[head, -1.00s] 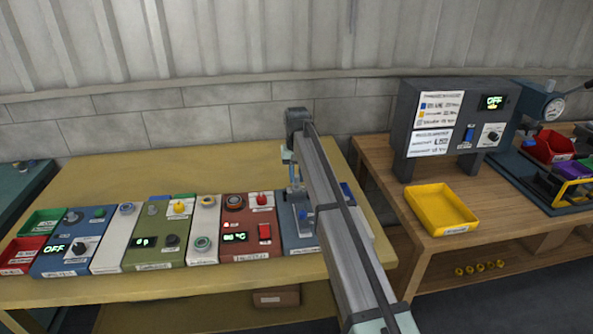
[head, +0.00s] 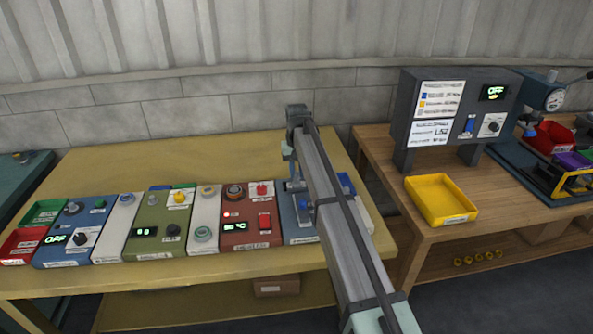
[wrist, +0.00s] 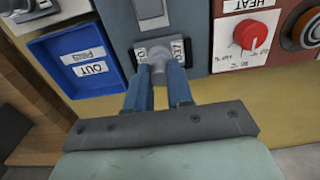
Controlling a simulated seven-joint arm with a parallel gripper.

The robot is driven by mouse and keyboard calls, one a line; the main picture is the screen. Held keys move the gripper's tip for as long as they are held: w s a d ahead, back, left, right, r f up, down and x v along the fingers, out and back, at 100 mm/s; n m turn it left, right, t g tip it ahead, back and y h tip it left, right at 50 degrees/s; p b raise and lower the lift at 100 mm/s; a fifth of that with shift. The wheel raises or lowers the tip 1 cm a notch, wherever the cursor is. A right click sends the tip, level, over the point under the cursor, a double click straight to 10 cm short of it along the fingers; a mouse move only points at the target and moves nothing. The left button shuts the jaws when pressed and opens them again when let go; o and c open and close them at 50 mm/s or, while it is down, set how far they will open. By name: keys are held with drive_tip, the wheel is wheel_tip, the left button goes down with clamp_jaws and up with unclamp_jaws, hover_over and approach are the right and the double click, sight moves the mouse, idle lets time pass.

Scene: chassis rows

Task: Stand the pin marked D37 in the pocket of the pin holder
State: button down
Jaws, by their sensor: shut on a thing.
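My gripper (wrist: 158,88) is shut on a grey pin (wrist: 158,57), whose top shows between the two blue fingers in the wrist view. A white label beside it (wrist: 179,48) is turned and only partly readable; it seems to end in 37. The pin is over the blue-grey panel (wrist: 190,15) at the right end of the module row. This panel also shows in the head view (head: 300,233), where my arm covers much of it. The pin's lower end and the pocket are hidden, so I cannot tell whether the pin is in the pocket.
A blue OUT tray (wrist: 100,88) lies left of the panel in the wrist view. A red module (head: 250,232) adjoins the panel in the head view. A yellow tray (head: 470,217) sits on the wooden bench. The yellow table is clear behind the modules.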

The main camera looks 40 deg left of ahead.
drive_tip(key=c, duration=0.9)
unclamp_jaws()
wheel_tip(320, 180, up, 14)
drive_tip(key=shift+f, duration=0.1)
drive_tip(key=shift+r, duration=3.55)
